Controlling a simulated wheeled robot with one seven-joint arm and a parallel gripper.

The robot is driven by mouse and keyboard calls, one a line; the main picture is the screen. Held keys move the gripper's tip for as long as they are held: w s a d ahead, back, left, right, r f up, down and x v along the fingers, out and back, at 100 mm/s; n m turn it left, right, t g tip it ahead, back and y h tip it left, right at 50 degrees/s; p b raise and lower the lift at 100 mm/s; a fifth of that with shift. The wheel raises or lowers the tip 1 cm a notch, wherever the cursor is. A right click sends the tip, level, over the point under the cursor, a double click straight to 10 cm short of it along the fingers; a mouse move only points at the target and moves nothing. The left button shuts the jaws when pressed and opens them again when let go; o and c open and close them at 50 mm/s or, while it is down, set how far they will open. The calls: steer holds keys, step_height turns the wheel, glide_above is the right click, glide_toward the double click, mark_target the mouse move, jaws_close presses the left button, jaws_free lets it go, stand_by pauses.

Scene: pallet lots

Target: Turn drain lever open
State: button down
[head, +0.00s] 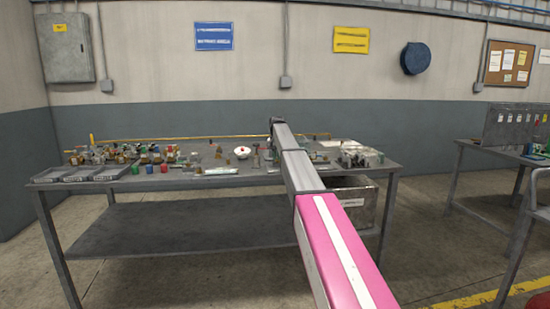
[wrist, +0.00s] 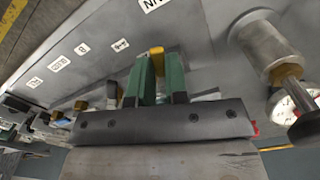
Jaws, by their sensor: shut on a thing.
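In the wrist view my gripper (wrist: 158,78) has two green fingers closed around a small yellow piece (wrist: 156,52), which I take to be the drain lever. The yellow piece shows at and between the fingertips, against a grey panel (wrist: 205,25) with white labels. The fingers hide much of it, so its angle and what it joins cannot be made out. In the head view my arm reaches over the table, and its pink and grey links hide the gripper and the lever.
In the wrist view a metal cylindrical fitting (wrist: 265,45) and a dial gauge (wrist: 290,105) stand close on the right; small brass parts (wrist: 110,92) lie left.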

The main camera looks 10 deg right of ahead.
steer(key=shift+d+n, duration=0.3)
steer(key=shift+n, duration=0.6)
steer(key=shift+d+n, duration=0.3)
steer(key=shift+n, duration=0.6)
steer(key=c, duration=1.1)
jaws_free()
steer(key=shift+r, duration=0.1)
step_height(320, 180, up, 11)
steer(key=shift+f, duration=0.2)
